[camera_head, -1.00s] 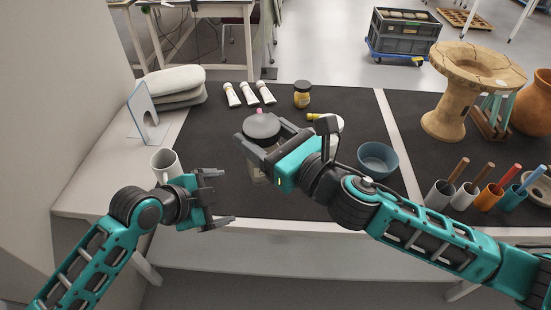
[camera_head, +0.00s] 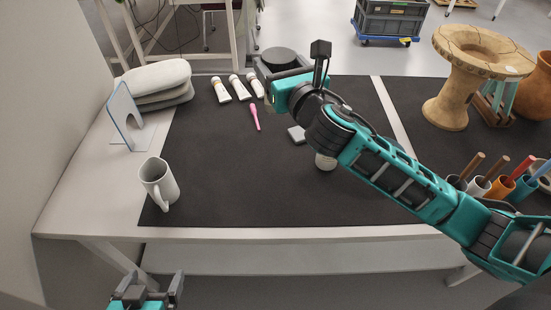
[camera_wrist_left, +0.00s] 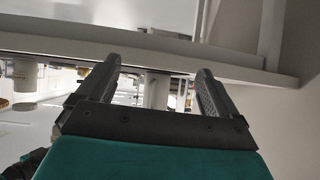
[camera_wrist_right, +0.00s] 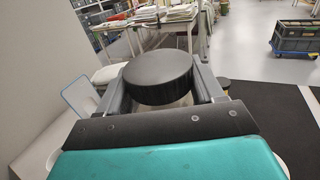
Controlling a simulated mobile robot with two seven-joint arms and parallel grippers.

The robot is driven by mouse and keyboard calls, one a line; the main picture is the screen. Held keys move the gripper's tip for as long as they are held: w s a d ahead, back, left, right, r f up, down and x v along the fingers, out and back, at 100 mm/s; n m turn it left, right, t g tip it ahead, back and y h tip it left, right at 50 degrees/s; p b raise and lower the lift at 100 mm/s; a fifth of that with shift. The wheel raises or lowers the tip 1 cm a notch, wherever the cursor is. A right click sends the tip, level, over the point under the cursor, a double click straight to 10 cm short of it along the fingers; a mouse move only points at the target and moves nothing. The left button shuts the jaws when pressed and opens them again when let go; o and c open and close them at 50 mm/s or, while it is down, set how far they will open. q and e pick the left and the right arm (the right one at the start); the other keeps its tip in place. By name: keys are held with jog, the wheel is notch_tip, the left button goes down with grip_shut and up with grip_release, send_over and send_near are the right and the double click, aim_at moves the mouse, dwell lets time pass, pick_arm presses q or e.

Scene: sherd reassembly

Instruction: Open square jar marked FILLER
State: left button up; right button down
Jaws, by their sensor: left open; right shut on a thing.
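My right gripper (camera_head: 276,78) is shut on a jar with a wide, round, dark lid (camera_head: 281,58), above the far edge of the mat. In the right wrist view the lid (camera_wrist_right: 158,76) sits between the fingers, with a little of a pale body below it. The gripper and lid hide most of the body, and no FILLER mark is readable. The lid appears to be on the jar. My left gripper (camera_head: 150,286) is low, in front of the table's near edge. In the left wrist view it (camera_wrist_left: 158,85) is open and empty.
A white mug (camera_head: 158,184) stands at the left of the dark mat (camera_head: 230,190). Brush cups (camera_head: 500,188) stand at right. The front middle is clear.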

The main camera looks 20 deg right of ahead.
jog(key=shift+w+f, duration=0.1)
jog(key=shift+f, duration=0.25)
notch_tip(320, 180, down, 19)
jog(key=b, duration=0.9)
jog(key=shift+f, duration=0.2)
jog(key=shift+c, duration=0.8)
grip_release()
pick_arm(q)
notch_tip(320, 180, down, 6)
jog(key=d, duration=0.1)
jog(key=shift+w+d+f+h, duration=0.25)
jog(key=shift+w+d+h, duration=0.05)
jog(key=shift+w, duration=0.1)
